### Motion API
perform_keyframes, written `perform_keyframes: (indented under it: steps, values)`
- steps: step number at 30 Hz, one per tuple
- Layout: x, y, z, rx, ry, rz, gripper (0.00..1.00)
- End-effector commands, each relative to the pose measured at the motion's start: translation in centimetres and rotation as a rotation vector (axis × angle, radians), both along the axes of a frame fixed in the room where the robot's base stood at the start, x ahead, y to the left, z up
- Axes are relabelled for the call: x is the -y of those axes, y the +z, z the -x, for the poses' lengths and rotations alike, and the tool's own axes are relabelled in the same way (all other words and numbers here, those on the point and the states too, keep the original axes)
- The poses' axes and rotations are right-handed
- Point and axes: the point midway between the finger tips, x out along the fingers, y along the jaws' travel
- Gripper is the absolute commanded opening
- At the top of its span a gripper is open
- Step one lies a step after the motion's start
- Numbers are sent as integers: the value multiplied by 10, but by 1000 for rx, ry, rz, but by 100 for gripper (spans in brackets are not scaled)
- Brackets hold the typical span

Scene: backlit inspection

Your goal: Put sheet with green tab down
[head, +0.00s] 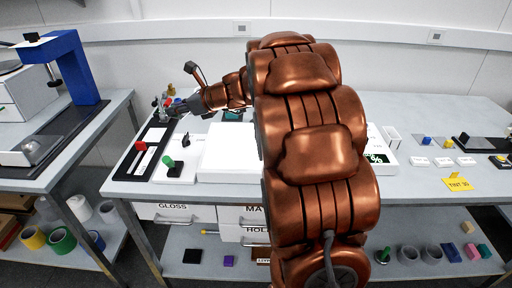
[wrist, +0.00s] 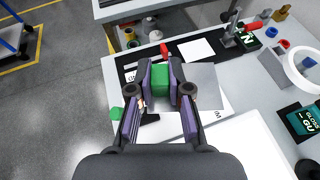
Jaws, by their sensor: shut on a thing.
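My gripper (wrist: 160,82) is shut on a green tab (wrist: 160,76), which sits between its fingertips in the wrist view. A grey, smooth sheet (wrist: 203,82) shows beside and behind the right finger and seems to belong to this tab; the fingers hide part of it. In the head view my gripper (head: 177,108) is over the back left of the table, and the tab cannot be made out there. A white panel (head: 229,158) lies in front and to the right; its corner shows in the wrist view (wrist: 245,150). I cannot tell whether the sheet touches anything below.
A white ring (wrist: 302,66) and a dark "GLOSS" card (wrist: 303,122) lie to the right in the wrist view. A blue-framed device (head: 75,65) stands on the left table.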

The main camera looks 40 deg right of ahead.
Motion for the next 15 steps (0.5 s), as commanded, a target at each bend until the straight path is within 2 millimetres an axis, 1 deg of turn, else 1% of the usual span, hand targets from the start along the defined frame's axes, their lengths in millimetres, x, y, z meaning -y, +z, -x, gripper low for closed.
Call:
perform_keyframes:
  steps: [1,5,8,11,12,14,15]
  values:
    - [15,-4,6,-1,14,-1,0]
    - [46,-10,29,0,79,-3,0]
    - [73,-20,56,1,134,-5,0]
    - [103,-37,92,1,187,-9,0]
    - [115,-44,107,2,205,-9,0]
    - [131,-54,130,2,229,-7,0]
    - [140,-60,145,4,243,-8,0]
